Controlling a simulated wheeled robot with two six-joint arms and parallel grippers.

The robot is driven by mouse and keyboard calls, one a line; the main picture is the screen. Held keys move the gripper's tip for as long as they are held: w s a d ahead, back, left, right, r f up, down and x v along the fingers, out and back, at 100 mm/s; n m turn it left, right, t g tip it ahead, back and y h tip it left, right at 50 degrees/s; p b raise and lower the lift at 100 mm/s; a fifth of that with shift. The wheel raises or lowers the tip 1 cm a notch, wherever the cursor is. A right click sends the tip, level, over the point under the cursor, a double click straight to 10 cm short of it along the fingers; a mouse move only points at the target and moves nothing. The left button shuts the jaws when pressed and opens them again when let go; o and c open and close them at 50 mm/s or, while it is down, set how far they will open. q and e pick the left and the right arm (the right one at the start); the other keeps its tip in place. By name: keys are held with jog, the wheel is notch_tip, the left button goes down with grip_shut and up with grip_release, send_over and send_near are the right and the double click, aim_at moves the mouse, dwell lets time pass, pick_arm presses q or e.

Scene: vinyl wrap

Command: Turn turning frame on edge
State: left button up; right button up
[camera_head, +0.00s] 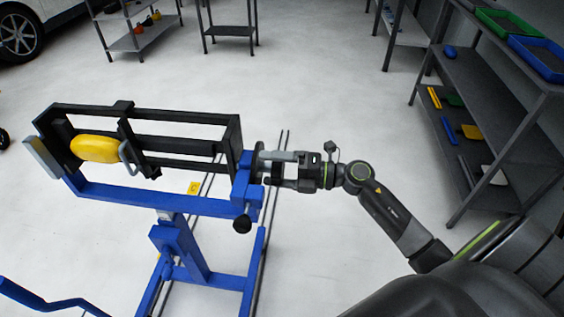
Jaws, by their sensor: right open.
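The turning frame is a black rectangular frame (180,113) held in a blue stand (185,250) at the left-centre of the head view. A yellow rounded piece (95,149) and a grey handle (128,158) sit within the black frame. My right gripper (270,170) is open at the right end of the frame, beside the blue end bracket (244,185). Its fingers lie close to a part at that bracket; I cannot tell whether they touch it. My left gripper is not in view.
A dark shelf rack (500,130) with trays and tools stands at the right. More racks (140,42) and a white car (20,30) are at the back. A blue bar (45,300) is at the lower left. The floor between is mostly clear.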

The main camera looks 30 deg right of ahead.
jog(key=b+v, duration=0.2)
jog(key=v, duration=1.5)
jog(key=shift+s+d, duration=0.15)
dwell(0.3)
